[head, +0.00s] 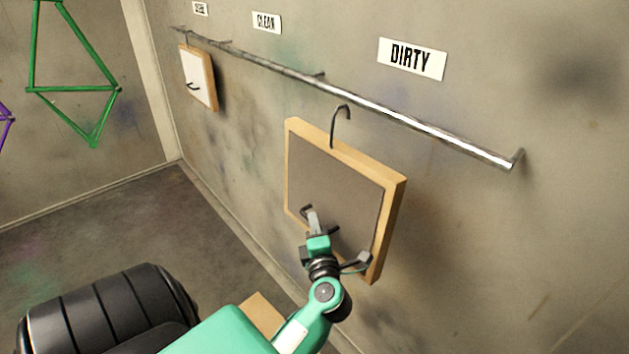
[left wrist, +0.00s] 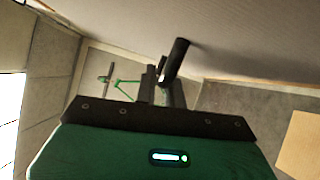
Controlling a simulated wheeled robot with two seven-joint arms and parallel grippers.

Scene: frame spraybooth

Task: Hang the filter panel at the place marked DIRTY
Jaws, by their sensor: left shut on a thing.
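The filter panel (head: 335,185) is a grey sheet in a pale wooden frame with a metal hook (head: 341,118) on its top edge. It is held in the air before the wall, slightly tilted. Its hook top is near the rail (head: 390,118) in the head view; I cannot tell whether they touch. My left gripper (head: 309,213) is shut on the dark handle at the panel's lower part. The left wrist view shows the handle (left wrist: 176,58) between the fingers. The DIRTY sign (head: 411,59) is on the wall above the rail's right part. My right gripper is not seen.
A smaller white panel (head: 198,78) in a wooden frame hangs at the rail's far left end. A green bicycle frame (head: 75,90) hangs at the left. The rail under DIRTY is bare.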

